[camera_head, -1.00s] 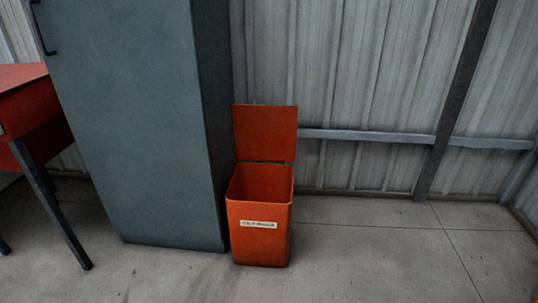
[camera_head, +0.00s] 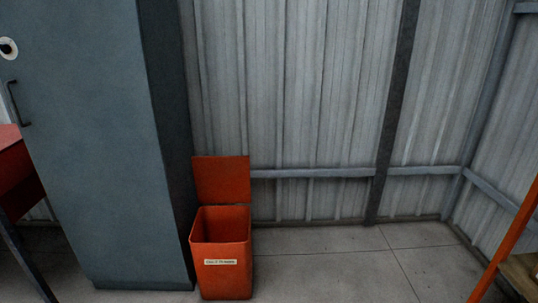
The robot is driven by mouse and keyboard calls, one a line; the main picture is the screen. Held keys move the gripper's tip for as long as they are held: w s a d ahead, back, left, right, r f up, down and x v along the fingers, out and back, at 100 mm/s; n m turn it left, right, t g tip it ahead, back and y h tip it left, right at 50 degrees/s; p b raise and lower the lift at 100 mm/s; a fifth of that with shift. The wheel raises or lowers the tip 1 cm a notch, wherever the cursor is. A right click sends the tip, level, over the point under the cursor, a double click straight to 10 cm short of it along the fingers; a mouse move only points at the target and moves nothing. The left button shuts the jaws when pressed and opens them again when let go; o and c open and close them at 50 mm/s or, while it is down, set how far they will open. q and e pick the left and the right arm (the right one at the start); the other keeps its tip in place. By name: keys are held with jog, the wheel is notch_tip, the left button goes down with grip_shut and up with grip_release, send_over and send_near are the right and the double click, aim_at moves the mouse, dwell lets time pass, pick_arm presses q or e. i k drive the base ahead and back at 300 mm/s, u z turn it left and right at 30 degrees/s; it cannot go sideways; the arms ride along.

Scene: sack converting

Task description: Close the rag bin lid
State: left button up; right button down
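The rag bin (camera_head: 222,276) is an orange-red square bin with a pale label on its front. It stands on the floor against the corrugated wall, close beside the grey cabinet. Its lid (camera_head: 222,180) is open and stands upright at the back edge of the bin. The dark inside of the bin shows, and I cannot make out anything in it. Neither of my grippers is in view.
A tall blue-grey cabinet (camera_head: 95,140) with a dark handle stands directly left of the bin. Part of a red table (camera_head: 14,180) shows at the left edge. An orange post (camera_head: 508,235) and a wooden shelf (camera_head: 525,274) stand at the lower right. The floor (camera_head: 330,278) right of the bin is clear.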

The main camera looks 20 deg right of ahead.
aim_at(220, 179)
jog(key=z, duration=1.4)
jog(key=i, duration=3.4)
jog(key=u, duration=3.05)
jog(key=i, duration=0.5)
jog(key=u, duration=0.05)
